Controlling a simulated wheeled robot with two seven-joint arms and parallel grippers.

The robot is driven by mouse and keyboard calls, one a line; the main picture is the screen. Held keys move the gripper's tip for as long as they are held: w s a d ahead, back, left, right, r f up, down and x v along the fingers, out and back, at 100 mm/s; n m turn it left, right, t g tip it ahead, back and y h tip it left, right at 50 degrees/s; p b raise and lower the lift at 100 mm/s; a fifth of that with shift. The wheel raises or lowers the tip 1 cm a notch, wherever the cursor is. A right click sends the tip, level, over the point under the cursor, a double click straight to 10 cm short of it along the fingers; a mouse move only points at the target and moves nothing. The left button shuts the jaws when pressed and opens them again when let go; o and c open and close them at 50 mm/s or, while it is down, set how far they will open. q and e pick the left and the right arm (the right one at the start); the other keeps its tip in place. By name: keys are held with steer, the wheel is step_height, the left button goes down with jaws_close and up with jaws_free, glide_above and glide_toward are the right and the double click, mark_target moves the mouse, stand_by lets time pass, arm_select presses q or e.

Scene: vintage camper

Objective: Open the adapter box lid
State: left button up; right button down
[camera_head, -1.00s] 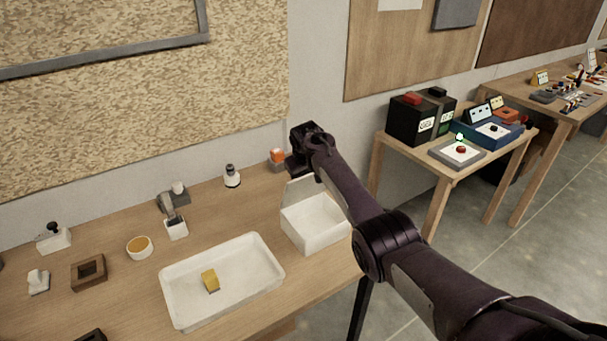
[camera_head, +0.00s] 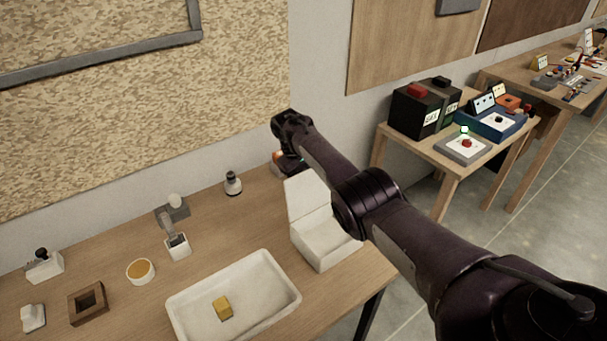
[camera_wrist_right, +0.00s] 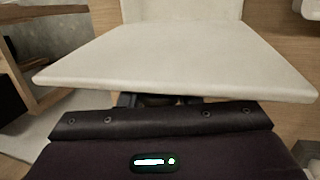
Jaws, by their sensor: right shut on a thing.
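The white adapter box (camera_head: 325,246) stands near the right edge of the wooden table. Its white lid (camera_head: 307,202) stands up from the back of the box, so the box is open. In the right wrist view the lid (camera_wrist_right: 180,62) is a broad pale panel across the middle. My right gripper (camera_wrist_right: 155,100) is at the lid's near edge, shut on it; the fingertips are mostly hidden beneath the panel. In the head view my right arm passes over the box's right side and bends down behind the lid. My left gripper is not in view.
A white tray (camera_head: 181,308) with a yellow block (camera_head: 223,307) lies left of the box. A small dark-and-white knob piece (camera_head: 233,183) stands behind. A side table (camera_head: 446,164) with a black box (camera_head: 416,112) is at the right. Table surface is clear between tray and knob piece.

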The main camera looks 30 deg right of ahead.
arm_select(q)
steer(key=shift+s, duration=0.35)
arm_select(e)
steer(key=c, duration=1.1)
jaws_free()
steer(key=shift+f, duration=0.1)
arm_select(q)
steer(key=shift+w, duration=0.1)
arm_select(e)
steer(key=shift+o, duration=0.2)
steer(key=shift+w, duration=0.1)
steer(key=shift+a+r+p, duration=0.1)
steer(key=shift+r+p, duration=0.3)
steer(key=shift+r, duration=0.15)
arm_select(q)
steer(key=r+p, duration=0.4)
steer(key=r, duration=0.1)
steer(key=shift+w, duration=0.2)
arm_select(e)
steer(key=v, duration=0.6)
steer(key=shift+r, duration=0.35)
steer(key=shift+w+a, duration=0.1)
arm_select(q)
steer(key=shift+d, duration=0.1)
